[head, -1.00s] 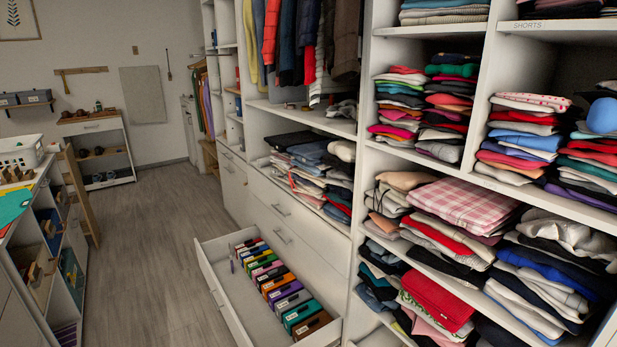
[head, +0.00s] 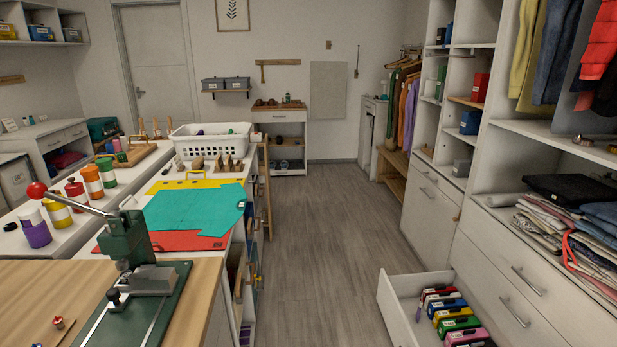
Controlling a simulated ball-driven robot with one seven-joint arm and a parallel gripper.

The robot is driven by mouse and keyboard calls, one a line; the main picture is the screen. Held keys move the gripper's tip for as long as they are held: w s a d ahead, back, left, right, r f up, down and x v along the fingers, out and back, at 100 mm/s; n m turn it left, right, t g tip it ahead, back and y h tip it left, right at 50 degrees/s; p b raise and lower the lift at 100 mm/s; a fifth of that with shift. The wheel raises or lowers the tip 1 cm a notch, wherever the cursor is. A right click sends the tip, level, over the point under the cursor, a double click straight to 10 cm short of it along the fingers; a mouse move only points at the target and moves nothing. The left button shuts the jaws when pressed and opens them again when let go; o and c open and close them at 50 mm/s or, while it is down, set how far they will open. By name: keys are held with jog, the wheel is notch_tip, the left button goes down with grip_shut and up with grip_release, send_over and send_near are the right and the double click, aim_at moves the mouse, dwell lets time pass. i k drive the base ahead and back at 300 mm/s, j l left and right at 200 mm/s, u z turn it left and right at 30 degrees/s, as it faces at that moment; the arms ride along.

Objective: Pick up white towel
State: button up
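No item that I can clearly identify as the white towel shows in the head view. A small pale item (head: 501,200) lies at the near left edge of the folded-clothes shelf at the right; it is too small to tell what it is. Folded clothes (head: 572,235) in grey, white, red and blue are stacked beside it, cut off by the right edge. My gripper is not in view.
An open drawer (head: 399,312) with colourful boxes juts into the aisle at the lower right. A counter with a white basket (head: 212,138), a teal sheet (head: 195,210) and a green press (head: 130,250) lines the left. The grey floor (head: 315,240) between is clear.

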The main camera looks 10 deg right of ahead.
aim_at(496, 202)
jog(key=i+j+z, duration=0.1)
jog(key=i+z, duration=0.15)
jog(key=i, duration=0.2)
jog(key=i+j+z, duration=0.25)
jog(key=i, duration=0.15)
jog(key=i+j+z, duration=0.25)
jog(key=i, duration=0.15)
jog(key=i+j+z, duration=0.3)
jog(key=i+z, duration=0.15)
jog(key=i+j+z, duration=0.45)
jog(key=k+j, duration=0.05)
jog(key=k, duration=0.05)
